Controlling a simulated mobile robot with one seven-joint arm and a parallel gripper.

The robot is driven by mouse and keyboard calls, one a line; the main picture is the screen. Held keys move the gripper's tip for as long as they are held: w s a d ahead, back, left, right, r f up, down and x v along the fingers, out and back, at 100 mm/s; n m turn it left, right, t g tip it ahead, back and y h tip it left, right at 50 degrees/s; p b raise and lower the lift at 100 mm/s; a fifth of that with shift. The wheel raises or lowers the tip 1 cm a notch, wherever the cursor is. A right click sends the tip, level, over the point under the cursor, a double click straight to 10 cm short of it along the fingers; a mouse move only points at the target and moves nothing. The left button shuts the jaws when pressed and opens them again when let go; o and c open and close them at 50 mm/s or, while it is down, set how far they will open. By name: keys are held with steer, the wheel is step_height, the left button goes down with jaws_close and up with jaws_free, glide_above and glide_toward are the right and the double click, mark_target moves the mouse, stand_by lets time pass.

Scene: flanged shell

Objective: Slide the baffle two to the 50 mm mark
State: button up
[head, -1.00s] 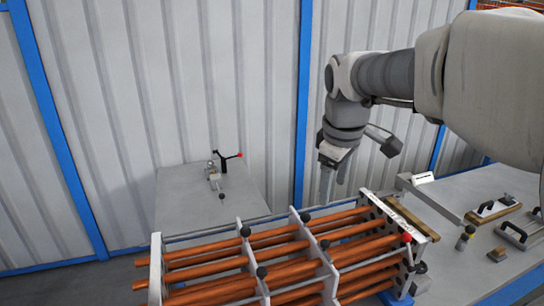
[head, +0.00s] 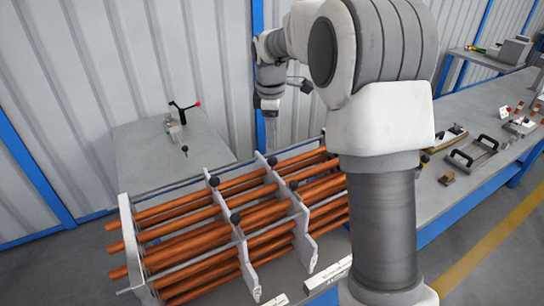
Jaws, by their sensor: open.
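The tube bundle (head: 190,228) has several copper tubes running through upright grey plates. Two baffle plates with black knobs cross it: a left baffle (head: 240,252) and a right baffle (head: 300,222). I cannot tell which is baffle two. A white strip with dark marks (head: 332,272) lies at the front; its numbers are unreadable. My gripper (head: 271,128) points down above the far side of the bundle, behind the right baffle, apart from it. Its fingers are small in view and hold nothing visible. My arm hides the right end of the bundle.
A grey table (head: 150,160) at the back left carries a small clamp with a red-tipped lever (head: 182,112). The right bench (head: 440,205) holds handled plates (head: 470,152) and small blocks. A corrugated wall (head: 180,60) stands close behind my gripper.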

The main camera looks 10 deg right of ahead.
mark_target(272, 157)
steer(key=f, duration=0.3)
steer(key=w+f, duration=0.1)
steer(key=f, duration=0.3)
steer(key=w+f, duration=0.1)
steer(key=f, duration=0.2)
steer(key=shift+d+f+p, duration=0.25)
steer(key=shift+f+p, duration=0.05)
steer(key=shift+p, duration=0.1)
jaws_close()
stand_by(0.8)
